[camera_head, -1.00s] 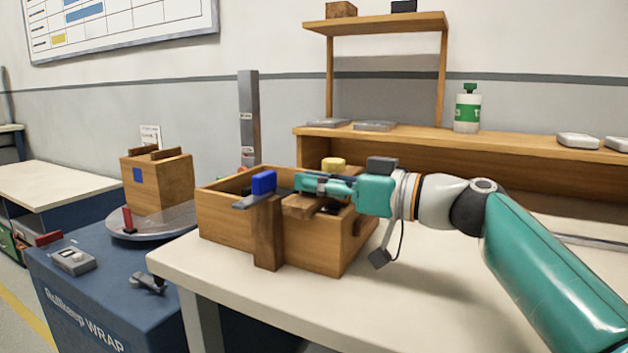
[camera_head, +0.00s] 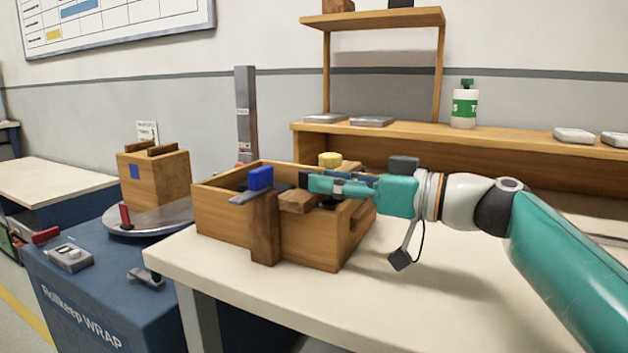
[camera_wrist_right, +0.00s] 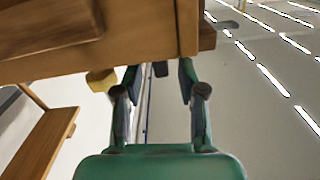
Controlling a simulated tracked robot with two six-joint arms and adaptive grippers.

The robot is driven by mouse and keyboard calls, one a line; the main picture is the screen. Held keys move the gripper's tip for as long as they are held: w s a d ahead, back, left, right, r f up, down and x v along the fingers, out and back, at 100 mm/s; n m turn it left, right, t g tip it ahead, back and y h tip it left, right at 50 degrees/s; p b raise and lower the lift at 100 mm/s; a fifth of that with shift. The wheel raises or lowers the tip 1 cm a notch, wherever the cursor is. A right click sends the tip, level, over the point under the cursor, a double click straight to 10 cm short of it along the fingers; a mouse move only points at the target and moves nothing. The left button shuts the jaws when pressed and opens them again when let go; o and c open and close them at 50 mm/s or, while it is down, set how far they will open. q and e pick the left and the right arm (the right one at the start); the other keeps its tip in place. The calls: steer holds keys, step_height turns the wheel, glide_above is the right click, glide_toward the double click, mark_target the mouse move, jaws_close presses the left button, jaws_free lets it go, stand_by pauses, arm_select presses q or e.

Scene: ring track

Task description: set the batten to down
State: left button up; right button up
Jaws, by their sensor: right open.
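A wooden crate (camera_head: 215,215) stands on the pale table. A dark brown upright wooden piece (camera_head: 263,235), which looks like the batten, is against its front wall. A grey plate and a blue block (camera_head: 261,178) sit at its top. A short brown wooden block (camera_head: 297,201) is just right of it. My right gripper (camera_head: 306,182) points left over the crate, open, to the right of the blue block and apart from it. In the right wrist view its fingers (camera_wrist_right: 159,75) are spread with nothing seen held; brown wood (camera_wrist_right: 60,40) fills the top left. My left gripper is not in view.
A blue cart (camera_head: 90,290) at left carries a round grey plate (camera_head: 125,222) with a wooden box (camera_head: 155,180). A yellow knob (camera_head: 330,159) shows behind the crate. A wooden shelf (camera_head: 480,145) stands behind. The table front right is clear.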

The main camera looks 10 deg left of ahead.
steer(key=v, duration=0.8)
steer(key=shift+d, duration=0.3)
steer(key=shift+s+f, duration=0.1)
